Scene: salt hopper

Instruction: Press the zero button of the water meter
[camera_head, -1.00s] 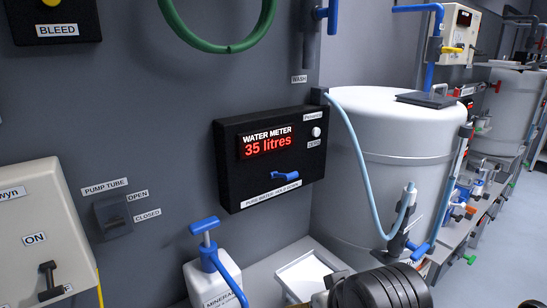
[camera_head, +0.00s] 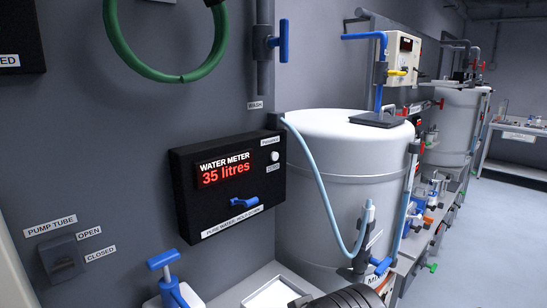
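The water meter (camera_head: 228,188) is a black box on the grey wall. Its red display reads "35 litres". A small round white button (camera_head: 275,156) sits at its upper right, with small labels above and below it; the lower label is too blurred to read now. A blue lever handle (camera_head: 245,200) is on the lower front, above a label. A dark, ribbed rounded part of my own arm shows at the bottom edge. My gripper's fingers do not show, and nothing is seen touching the meter.
A large white tank (camera_head: 340,185) stands right of the meter, with a light blue hose (camera_head: 322,190) in front. A blue-topped pump bottle (camera_head: 165,275) and a white tray (camera_head: 275,294) are below the meter. The floor (camera_head: 480,240) at right is clear.

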